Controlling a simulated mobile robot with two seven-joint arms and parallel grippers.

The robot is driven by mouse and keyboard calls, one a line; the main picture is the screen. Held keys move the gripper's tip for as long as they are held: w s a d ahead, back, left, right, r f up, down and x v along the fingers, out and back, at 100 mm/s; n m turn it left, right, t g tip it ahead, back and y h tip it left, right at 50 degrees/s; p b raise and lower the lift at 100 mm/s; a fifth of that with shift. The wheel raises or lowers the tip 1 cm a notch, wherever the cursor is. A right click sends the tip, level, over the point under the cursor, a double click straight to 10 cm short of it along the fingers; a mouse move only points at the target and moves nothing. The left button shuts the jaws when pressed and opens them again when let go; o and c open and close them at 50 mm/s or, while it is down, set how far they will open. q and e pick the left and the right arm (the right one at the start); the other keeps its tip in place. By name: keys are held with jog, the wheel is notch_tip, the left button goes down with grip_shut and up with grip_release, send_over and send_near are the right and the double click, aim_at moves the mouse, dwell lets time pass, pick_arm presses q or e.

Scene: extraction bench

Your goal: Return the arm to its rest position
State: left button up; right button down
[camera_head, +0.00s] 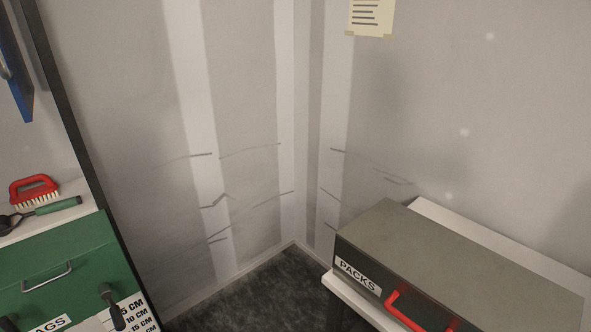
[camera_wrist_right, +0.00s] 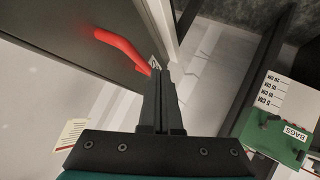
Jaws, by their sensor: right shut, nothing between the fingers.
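My right gripper (camera_wrist_right: 165,74) shows in the right wrist view with its two dark fingers together and nothing between them. In that picture its tips appear beside the red handle (camera_wrist_right: 120,46) of the grey PACKS box; I cannot tell the gap in depth. In the head view the PACKS box (camera_head: 460,255) sits at the lower right, its lid down and its red handle (camera_head: 393,300) on the front. Neither gripper can be made out in the head view. My left gripper is out of view.
The PACKS box stands on a white-topped table (camera_head: 480,232). A green BAGS drawer unit (camera_head: 60,255) stands at the left, with a red brush (camera_head: 33,188) and a green-handled tool (camera_head: 55,206) on top. Dark floor (camera_head: 255,295) lies open between them. A note (camera_head: 370,15) hangs on the wall.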

jog(key=s+a+m+g, duration=0.4)
jog(key=s+a+g, duration=0.45)
jog(key=s, duration=0.25)
notch_tip(320, 180, down, 28)
jog(key=s+b, duration=0.2)
jog(key=b, duration=0.5)
jog(key=s+d+f+g+b, duration=0.1)
jog(key=s+f+b, duration=0.1)
jog(key=s+f, duration=0.5)
jog(key=s+d+f+g+b, duration=0.1)
jog(key=s+f+b, duration=0.2)
jog(key=s+f, duration=0.5)
notch_tip(320, 180, down, 5)
jog(key=shift+s+d+r+h, duration=0.15)
jog(key=shift+s+h, duration=0.1)
jog(key=shift+h, duration=0.15)
